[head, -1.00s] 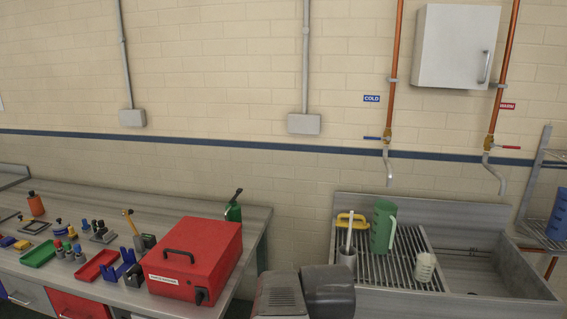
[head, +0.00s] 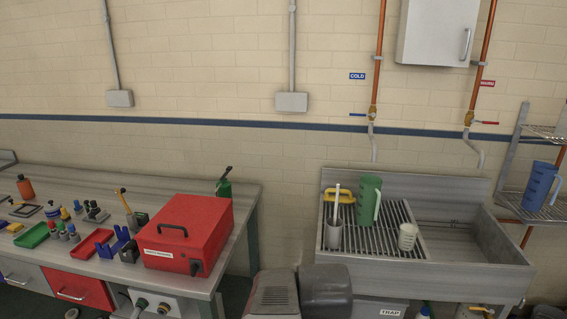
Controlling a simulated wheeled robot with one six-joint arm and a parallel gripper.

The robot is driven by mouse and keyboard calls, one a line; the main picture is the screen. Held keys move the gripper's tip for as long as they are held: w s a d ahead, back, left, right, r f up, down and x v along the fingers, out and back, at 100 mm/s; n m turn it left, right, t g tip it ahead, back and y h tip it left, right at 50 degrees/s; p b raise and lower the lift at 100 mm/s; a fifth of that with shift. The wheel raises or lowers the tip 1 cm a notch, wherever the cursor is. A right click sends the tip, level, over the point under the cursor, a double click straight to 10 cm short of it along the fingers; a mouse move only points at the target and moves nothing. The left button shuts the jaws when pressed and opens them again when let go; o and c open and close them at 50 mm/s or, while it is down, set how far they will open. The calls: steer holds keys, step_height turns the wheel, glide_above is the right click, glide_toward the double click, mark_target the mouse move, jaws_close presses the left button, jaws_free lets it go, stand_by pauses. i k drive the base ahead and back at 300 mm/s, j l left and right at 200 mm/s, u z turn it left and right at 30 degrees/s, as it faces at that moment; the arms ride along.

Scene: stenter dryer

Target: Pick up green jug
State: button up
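The green jug (head: 367,199) stands upright on the slatted drainer at the left of the sink, its pale green handle facing right. My gripper is not visible in the head view. Nothing hides the jug.
The sink basin (head: 470,240) is empty. A red case (head: 188,234) stands on the left bench. A blue jug (head: 540,186) is on the right rack.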

mark_target(369, 198)
steer(key=i+l, duration=0.3)
steer(key=i+l+u, duration=0.1)
steer(key=i+l, duration=0.25)
steer(key=l, duration=0.15)
steer(key=i+l, duration=0.3)
steer(key=l, duration=0.15)
steer(key=i+l, duration=0.3)
steer(key=l, duration=0.15)
steer(key=u, duration=0.05)
